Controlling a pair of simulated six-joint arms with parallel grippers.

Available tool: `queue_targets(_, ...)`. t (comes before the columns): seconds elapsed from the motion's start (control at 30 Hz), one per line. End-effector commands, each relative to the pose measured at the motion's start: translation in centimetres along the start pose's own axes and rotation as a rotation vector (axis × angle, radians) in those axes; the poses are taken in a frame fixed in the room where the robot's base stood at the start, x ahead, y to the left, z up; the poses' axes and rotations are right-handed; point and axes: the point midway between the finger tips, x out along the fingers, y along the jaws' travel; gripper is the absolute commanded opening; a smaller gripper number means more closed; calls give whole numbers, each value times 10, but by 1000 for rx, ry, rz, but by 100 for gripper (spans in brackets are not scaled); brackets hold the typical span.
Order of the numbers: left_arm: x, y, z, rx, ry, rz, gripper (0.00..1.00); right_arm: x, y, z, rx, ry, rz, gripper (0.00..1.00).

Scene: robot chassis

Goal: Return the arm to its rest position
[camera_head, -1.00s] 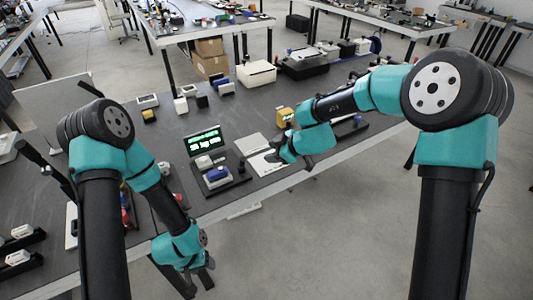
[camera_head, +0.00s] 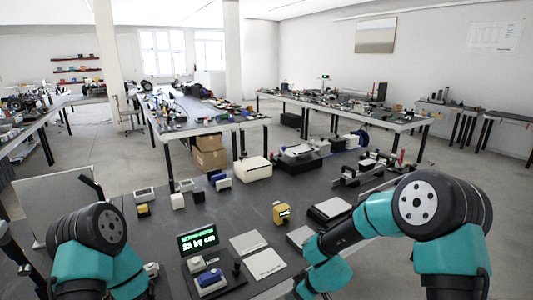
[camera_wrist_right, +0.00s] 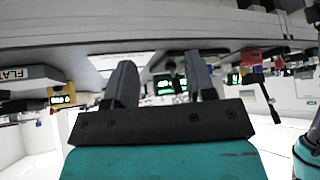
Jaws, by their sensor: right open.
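My right gripper (camera_wrist_right: 162,68) shows in the right wrist view, with its two dark fingers spread apart and nothing between them. In the head view my right arm (camera_head: 375,220) reaches in from the right and bends down toward the bottom edge, over the front of the dark workbench (camera_head: 235,205). Its fingers are cut off there. My left arm (camera_head: 95,250) shows only its upper joint and teal link at the lower left. The left gripper is below the picture.
On the bench stand a lit green display (camera_head: 198,240), a blue-and-white device (camera_head: 210,280), a yellow device (camera_head: 281,213), a white box (camera_head: 252,169) and two light plates (camera_head: 265,263). A flat dark device (camera_head: 329,209) lies near my right arm. More benches stand behind.

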Motion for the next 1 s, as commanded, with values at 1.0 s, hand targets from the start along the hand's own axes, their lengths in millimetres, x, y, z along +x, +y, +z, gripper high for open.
queue_targets(1.0, 0, 0, 0, 0, 0, 0, 59, 8, -103, 288, 1142, -302, 119, 50)
